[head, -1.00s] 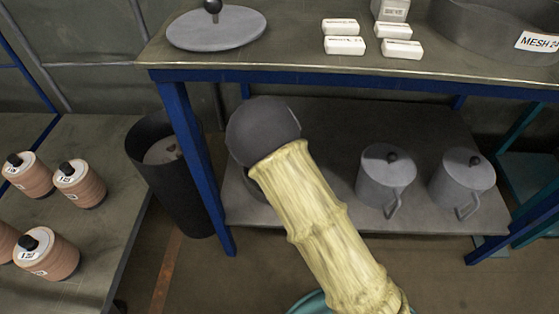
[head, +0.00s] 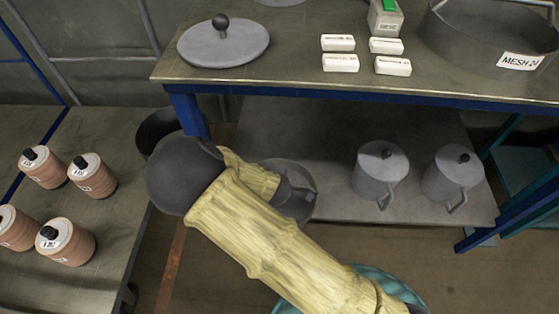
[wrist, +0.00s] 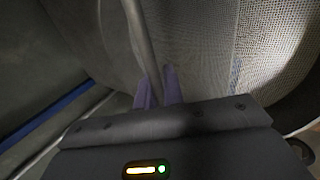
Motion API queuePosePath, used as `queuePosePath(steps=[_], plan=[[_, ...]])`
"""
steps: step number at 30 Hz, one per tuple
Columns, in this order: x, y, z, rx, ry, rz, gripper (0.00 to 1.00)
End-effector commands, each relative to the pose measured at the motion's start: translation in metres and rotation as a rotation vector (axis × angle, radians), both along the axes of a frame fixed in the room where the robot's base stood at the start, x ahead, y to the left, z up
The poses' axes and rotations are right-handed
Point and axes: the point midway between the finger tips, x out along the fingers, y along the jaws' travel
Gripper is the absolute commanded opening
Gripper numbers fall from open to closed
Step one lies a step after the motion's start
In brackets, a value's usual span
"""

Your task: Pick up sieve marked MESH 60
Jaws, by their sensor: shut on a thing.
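In the wrist view, my gripper (wrist: 158,90) has its purple fingers closed on the thin rim (wrist: 143,40) of a sieve, with the rim running between them. The sieve's fine mesh (wrist: 200,45) fills the upper middle and right of that view. No label shows on it, so I cannot read its mark. In the head view, a round grey thing (head: 302,208), seemingly this sieve, is at the lower shelf beside my wrist, partly hidden by my arm. I cannot tell whether it rests on the shelf. Another sieve, labelled MESH 24 (head: 520,62), stands on the table top at right.
Two lidded grey pots (head: 380,172) stand on the lower shelf (head: 330,130). A grey disc lid (head: 222,45) and several white blocks (head: 340,63) lie on the table top. A blue leg (head: 190,112) and a dark bin (head: 155,130) are at left. Copper-coloured cylinders (head: 92,178) stand on the left bench.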

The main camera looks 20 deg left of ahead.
Motion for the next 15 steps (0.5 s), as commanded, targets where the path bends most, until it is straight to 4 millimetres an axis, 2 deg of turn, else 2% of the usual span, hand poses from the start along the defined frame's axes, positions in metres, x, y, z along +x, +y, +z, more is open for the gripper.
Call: queuePosePath(steps=[3,6,15], plan=[[-0.02,-0.005,0.002,-0.003,0.0,0.002,0.0],[-0.03,-0.007,0.002,-0.001,-0.001,0.002,0.0],[-0.034,-0.008,0.0,0.002,-0.002,0.0,0.0]])
